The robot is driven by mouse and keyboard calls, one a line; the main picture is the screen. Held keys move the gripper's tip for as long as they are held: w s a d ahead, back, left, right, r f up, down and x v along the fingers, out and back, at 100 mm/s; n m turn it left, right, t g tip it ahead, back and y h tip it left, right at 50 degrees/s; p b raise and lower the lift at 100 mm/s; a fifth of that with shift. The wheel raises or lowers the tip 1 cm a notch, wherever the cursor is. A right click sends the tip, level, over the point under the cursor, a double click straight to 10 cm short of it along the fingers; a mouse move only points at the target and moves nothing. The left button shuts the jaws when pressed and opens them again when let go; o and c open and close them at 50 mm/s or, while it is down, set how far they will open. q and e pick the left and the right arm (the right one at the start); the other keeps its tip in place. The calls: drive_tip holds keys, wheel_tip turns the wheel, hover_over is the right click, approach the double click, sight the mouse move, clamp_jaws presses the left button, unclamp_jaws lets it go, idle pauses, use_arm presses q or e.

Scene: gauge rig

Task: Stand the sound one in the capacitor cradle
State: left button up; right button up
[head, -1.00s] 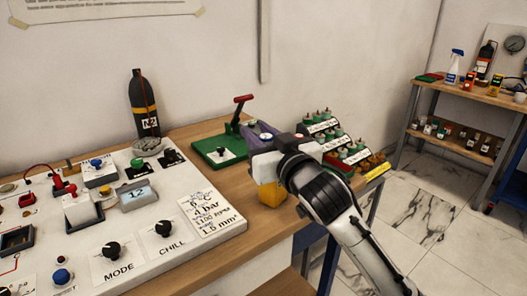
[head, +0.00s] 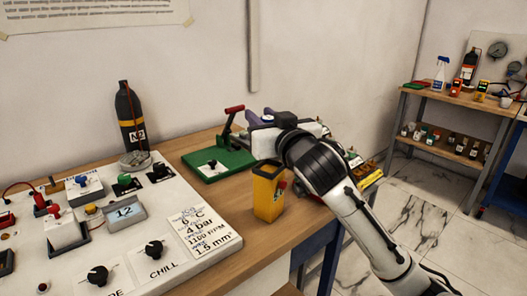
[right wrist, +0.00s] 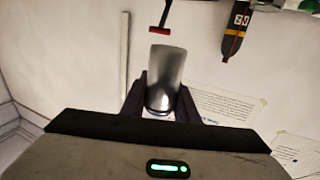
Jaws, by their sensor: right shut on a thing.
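My right gripper (right wrist: 162,92) is shut on a silver cylinder (right wrist: 166,72), which looks like a capacitor and sticks out past the dark fingers in the right wrist view. In the head view the gripper's pale body is over the back right of the bench, and it hides the fingertips and the cylinder. The rack of labelled parts (head: 353,159) is mostly hidden behind my right arm. I cannot pick out the capacitor cradle for certain. No mark telling a sound part from a bad one is readable. My left gripper is not in view.
A yellow box (head: 268,192) stands on the bench in front of the gripper. A green base with a red-handled lever (head: 232,110) is just left of it. The white control panel (head: 190,255) fills the left, with a black N2 bottle (head: 130,118) behind.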

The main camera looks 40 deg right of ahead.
drive_tip(key=shift+f, duration=2.8)
drive_tip(key=shift+f, duration=0.2)
drive_tip(key=o, duration=1.2)
drive_tip(key=shift+c, duration=0.2)
